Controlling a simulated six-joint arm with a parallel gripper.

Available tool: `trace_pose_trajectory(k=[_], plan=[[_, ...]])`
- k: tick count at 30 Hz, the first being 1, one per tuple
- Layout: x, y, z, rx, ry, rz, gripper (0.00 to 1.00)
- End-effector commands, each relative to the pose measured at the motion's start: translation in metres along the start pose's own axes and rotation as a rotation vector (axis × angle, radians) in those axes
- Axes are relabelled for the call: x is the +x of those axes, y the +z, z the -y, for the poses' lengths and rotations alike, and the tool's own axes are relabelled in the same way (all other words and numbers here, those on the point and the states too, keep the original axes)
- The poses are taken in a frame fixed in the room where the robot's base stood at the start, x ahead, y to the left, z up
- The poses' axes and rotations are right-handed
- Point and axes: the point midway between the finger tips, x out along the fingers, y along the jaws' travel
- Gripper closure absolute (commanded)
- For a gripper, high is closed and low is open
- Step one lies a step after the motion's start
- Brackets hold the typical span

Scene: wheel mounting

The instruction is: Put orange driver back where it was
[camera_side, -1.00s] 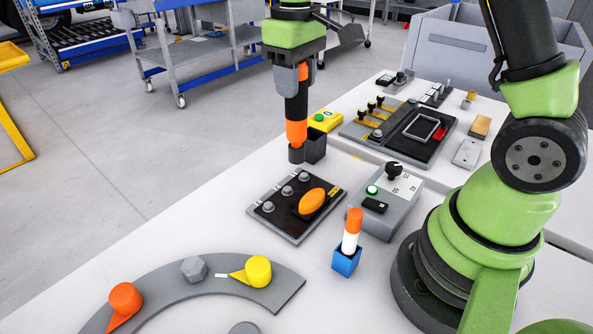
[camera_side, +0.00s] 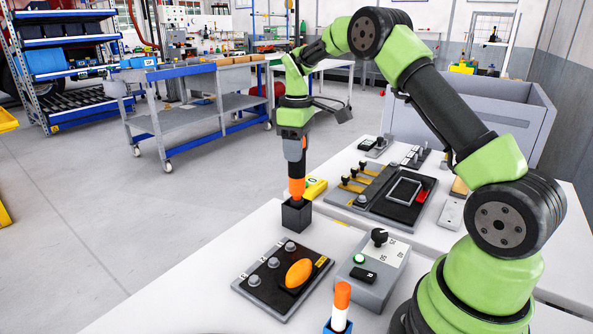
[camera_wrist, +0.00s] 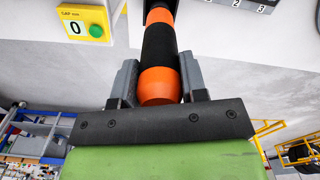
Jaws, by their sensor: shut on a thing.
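The orange driver (camera_side: 297,188), with a black middle band, hangs upright in my gripper (camera_side: 295,152) in the side view. My gripper is shut on its upper part. The driver's lower end is at the mouth of a dark square holder (camera_side: 296,217) on the white table; its tip appears to be inside, but the depth is hidden. In the wrist view the driver (camera_wrist: 158,85) lies between both fingers of my gripper (camera_wrist: 156,78) and runs up to the dark holder at the top edge.
A yellow block (camera_side: 314,188) with a green button stands just behind the holder. A dark panel with knobs and an orange oval (camera_side: 298,273) lies in front. A grey box with a black knob (camera_side: 373,275) and an orange-white marker in a blue stand (camera_side: 341,305) are to the right.

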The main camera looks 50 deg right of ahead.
Motion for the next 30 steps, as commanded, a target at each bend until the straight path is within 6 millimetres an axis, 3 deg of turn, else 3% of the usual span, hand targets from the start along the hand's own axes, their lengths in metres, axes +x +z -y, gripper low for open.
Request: trace_pose_trajectory(k=[9,21,22,24,25,30], plan=[[0.037,0.0,0.001,0.0,-0.001,0.0,1.0],[0.042,0.0,0.0,0.001,0.001,-0.002,1.0],[0.043,0.0,0.001,0.001,0.0,0.0,0.58],[0.043,0.0,0.001,0.001,0.0,0.0,0.42],[0.043,0.0,0.001,0.001,0.0,0.0,0.35],[0.043,0.0,0.001,0.001,0.0,0.0,0.35]])
